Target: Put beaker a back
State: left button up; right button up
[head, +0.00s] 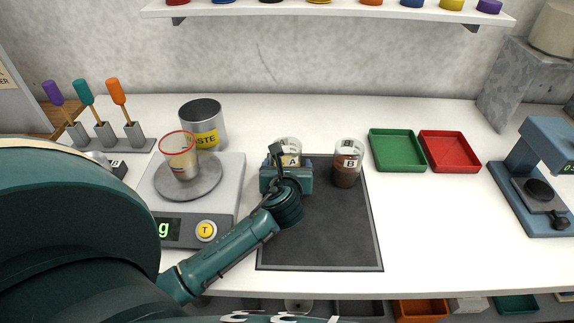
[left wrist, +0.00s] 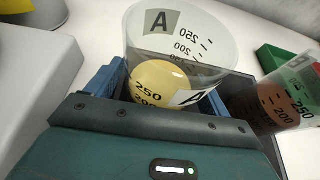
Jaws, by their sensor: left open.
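Beaker A (head: 291,146), clear with an "A" label, stands at the back left of the dark mat (head: 322,236). In the left wrist view beaker A (left wrist: 198,52) is upright, with yellow contents. My left gripper (head: 286,176) is low at beaker A and hides its lower part in the head view. In the left wrist view the blue fingers of my left gripper (left wrist: 166,92) are open on either side of the beaker; whether they touch it I cannot tell. My right gripper is not in view.
Beaker B (head: 346,171), with brown contents, stands right of beaker A. A red-rimmed cup (head: 179,148) is on the scale (head: 233,172) at left. A waste bin (head: 202,118), green tray (head: 397,166) and red tray (head: 450,165) stand behind. The mat's front is clear.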

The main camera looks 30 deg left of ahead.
pick_arm(q)
jog(key=shift+s+d+r, duration=0.1)
jog(key=shift+r, duration=0.1)
jog(key=v, duration=1.1)
jog(key=shift+s+d+r, duration=0.15)
jog(key=shift+s, duration=0.1)
